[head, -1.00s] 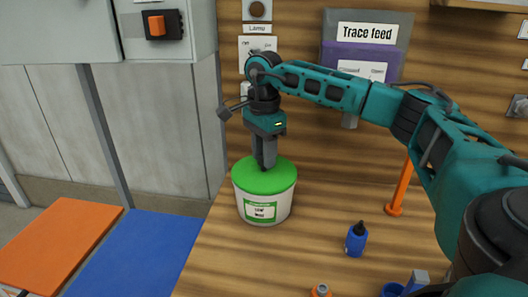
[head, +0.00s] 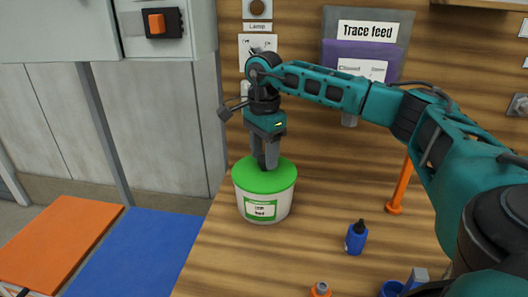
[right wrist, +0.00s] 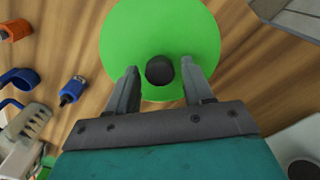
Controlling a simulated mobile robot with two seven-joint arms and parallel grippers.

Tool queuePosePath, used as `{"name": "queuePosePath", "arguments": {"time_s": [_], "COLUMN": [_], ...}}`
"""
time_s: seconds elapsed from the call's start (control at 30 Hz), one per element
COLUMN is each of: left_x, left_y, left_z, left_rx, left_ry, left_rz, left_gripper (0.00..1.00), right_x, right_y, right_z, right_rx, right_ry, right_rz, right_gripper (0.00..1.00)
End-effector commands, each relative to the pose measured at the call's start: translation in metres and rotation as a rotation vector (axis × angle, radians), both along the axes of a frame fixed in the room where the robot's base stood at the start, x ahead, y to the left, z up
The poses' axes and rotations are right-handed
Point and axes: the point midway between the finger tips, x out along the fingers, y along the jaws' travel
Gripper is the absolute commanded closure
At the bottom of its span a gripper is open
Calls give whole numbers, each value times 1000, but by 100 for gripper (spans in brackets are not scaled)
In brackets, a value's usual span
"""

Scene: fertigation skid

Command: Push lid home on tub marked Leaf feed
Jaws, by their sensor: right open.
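The white tub (head: 264,208) stands upright on the wooden bench and carries a small label that seems to read Leaf feed. Its green lid (head: 262,176) lies on top and looks level; I cannot tell whether its rim is fully down. The lid also fills the upper middle of the right wrist view (right wrist: 160,25). My left gripper is not in view.
A blue bottle (head: 356,238) stands right of the tub, and an orange-topped item (head: 320,290) is at the front edge of view. An orange post (head: 400,188) stands further right. A grey cabinet (head: 165,30) hangs at the upper left.

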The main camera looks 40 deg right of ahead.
Motion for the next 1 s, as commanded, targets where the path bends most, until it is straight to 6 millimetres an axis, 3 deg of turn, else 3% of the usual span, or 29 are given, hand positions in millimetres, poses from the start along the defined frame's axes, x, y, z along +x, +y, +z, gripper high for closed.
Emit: {"name": "queuePosePath", "arguments": {"time_s": [0.5,1.0], "left_x": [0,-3], "left_y": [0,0], "left_z": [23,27], "left_rx": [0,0], "left_ry": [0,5], "left_rz": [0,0], "left_gripper": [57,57], "right_x": [0,0], "right_y": [0,0], "right_z": [25,45], "right_rx": [0,0], "right_ry": [1,0], "right_rz": [0,0], "right_gripper": [49,49]}}
